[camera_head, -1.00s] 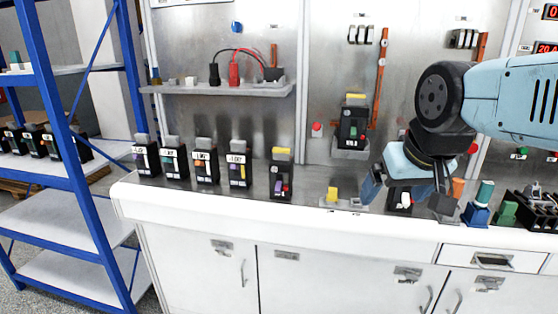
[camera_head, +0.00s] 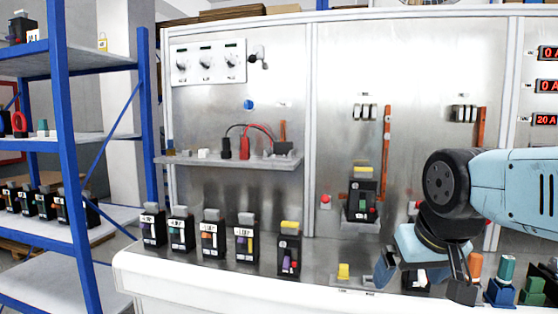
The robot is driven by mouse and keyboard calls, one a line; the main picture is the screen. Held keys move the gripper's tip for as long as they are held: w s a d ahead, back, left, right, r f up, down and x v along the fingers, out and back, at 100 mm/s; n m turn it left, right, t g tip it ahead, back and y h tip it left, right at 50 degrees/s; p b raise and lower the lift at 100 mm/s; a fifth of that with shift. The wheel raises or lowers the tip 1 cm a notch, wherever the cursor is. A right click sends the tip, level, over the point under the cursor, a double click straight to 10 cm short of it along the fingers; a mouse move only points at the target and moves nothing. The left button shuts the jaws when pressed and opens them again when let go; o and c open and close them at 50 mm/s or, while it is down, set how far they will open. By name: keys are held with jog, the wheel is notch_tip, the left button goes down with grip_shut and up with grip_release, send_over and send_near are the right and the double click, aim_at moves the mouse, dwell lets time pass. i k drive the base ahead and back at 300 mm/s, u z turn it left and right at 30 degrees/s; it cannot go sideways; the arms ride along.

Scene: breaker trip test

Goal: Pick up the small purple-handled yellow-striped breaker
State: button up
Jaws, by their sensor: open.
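Several small black breakers stand upright in a row on the bench. The fourth from the left, a small breaker (camera_head: 244,240) with a white label, appears to have a purple handle and a yellow stripe. To its right stands another breaker (camera_head: 289,250) with a yellow top and a purple handle. My gripper (camera_head: 422,276) is open, pointing down over the bench well to the right of the row and apart from it. A dark object with a white part (camera_head: 416,280) shows between or behind its fingers; I cannot tell its exact distance.
A breaker with a yellow top (camera_head: 362,195) sits on a panel mount. A shelf (camera_head: 225,160) with red and black leads hangs above the row.

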aim_at(291, 232)
jog(key=k, duration=1.05)
jog(key=z, duration=0.3)
jog(key=i, duration=1.45)
jog(key=u, duration=0.45)
